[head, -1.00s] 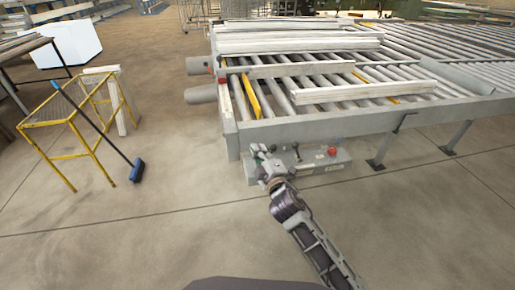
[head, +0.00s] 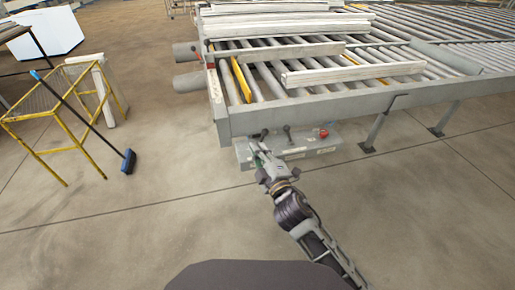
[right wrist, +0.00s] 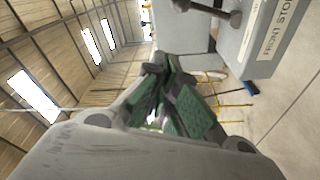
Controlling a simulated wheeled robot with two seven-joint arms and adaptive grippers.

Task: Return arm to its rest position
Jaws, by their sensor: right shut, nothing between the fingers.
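My right gripper (head: 259,158) is in front of the grey control box (head: 310,153) on the near side of the roller table. Its fingers are shut and empty; in the right wrist view the green finger pads (right wrist: 167,100) come together with nothing between them. The box carries a red button (head: 323,133) and dark levers (head: 287,131). In the right wrist view the box (right wrist: 262,40) is at the upper right, with a lever and a label. I cannot tell whether the gripper touches the box. My left gripper is not in view.
The roller table (head: 350,108) bears several pale profiles (head: 352,73). A yellow stand (head: 60,115) with a blue broom (head: 128,161) leaning on it is at the left. The floor between the stand and my arm is clear.

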